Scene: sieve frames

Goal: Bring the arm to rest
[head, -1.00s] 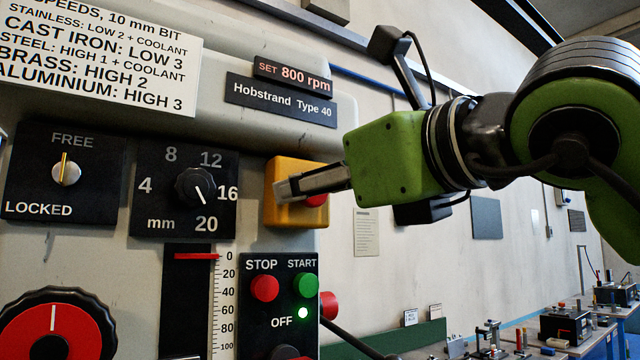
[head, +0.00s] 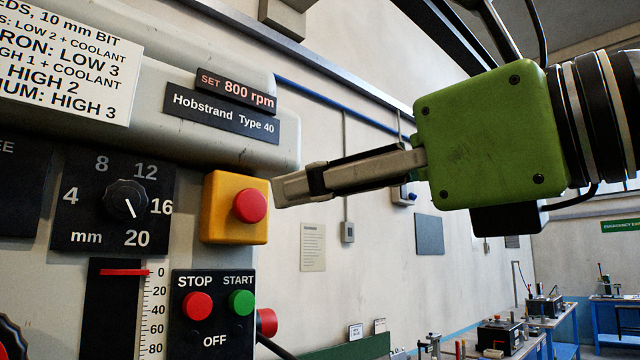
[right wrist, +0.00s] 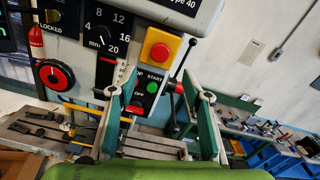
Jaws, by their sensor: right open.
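My right gripper (head: 290,188) reaches in from the right in the head view, its fingertips just right of the yellow stop box (head: 213,222) with its red mushroom button (head: 249,205). A small gap shows between fingertips and button. In the right wrist view the two fingers of the gripper (right wrist: 166,82) stand apart with nothing between them, and the red button (right wrist: 160,52) shows beyond. My left gripper is not in view.
The drill's panel holds a red STOP button (head: 198,306), a green START button (head: 241,303) and a mm dial (head: 126,200). A red knob (head: 267,322) sticks out at its side. Benches with tools (head: 500,337) stand lower right. Open room lies right of the machine.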

